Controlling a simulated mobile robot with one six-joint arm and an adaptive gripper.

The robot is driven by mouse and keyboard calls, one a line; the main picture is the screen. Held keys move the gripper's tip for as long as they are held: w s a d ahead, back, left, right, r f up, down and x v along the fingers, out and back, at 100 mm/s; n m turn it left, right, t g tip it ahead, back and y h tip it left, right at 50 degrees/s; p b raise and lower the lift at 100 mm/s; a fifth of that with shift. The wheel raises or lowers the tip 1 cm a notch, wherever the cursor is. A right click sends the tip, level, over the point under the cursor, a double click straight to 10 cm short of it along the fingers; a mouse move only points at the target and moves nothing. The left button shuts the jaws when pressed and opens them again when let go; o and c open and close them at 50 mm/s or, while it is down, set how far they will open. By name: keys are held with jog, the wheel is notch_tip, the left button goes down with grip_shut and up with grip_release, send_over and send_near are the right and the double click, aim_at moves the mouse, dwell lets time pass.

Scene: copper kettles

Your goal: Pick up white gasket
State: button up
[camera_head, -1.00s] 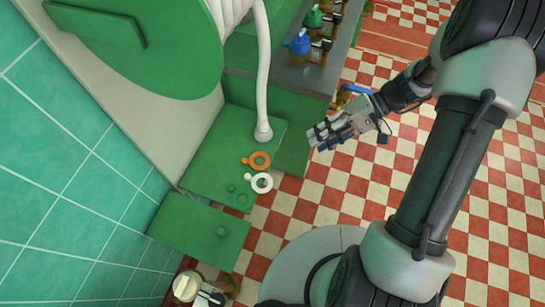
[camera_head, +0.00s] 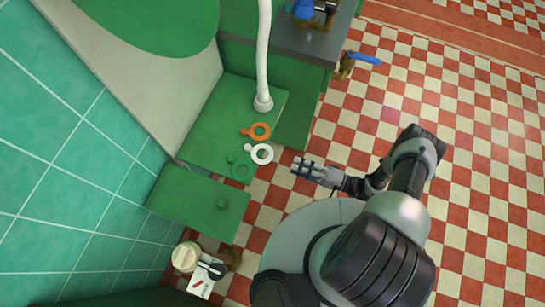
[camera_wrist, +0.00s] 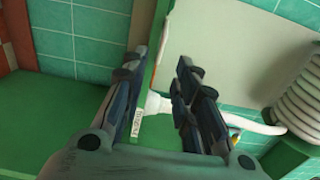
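The white gasket (camera_head: 262,153) is a small ring with a round tab. It lies on the green ledge near its right edge, between an orange gasket (camera_head: 258,131) above it and a green gasket (camera_head: 241,172) below it. My gripper (camera_head: 297,167) is just right of the white gasket in the head view, apart from it and pointing left. In the wrist view my gripper (camera_wrist: 160,72) shows two dark fingers spread apart with nothing held between them. I cannot make out the white gasket in the wrist view.
A white hose (camera_head: 263,60) ends on the green ledge (camera_head: 215,125) above the gaskets. A lower green panel (camera_head: 180,210) with a knob is at the left. A blue-handled valve (camera_head: 362,58) sits upper right. The checkered floor (camera_head: 450,150) at right is open.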

jog(key=x, duration=0.9)
jog(key=shift+a, duration=0.2)
grip_shut()
dwell(1.0)
notch_tip(320, 180, up, 2)
jog(key=shift+r+p, duration=0.2)
jog(key=shift+p, duration=0.85)
jog(key=s+d+r+p, duration=0.1)
jog(key=s+d+r, duration=0.1)
jog(key=d, duration=0.4)
jog(key=s+d+r, duration=0.2)
jog(key=d+r, duration=0.1)
jog(key=d, duration=0.4)
jog(key=shift+s+p, duration=0.35)
jog(key=shift+p, duration=0.05)
jog(key=shift+d, duration=0.1)
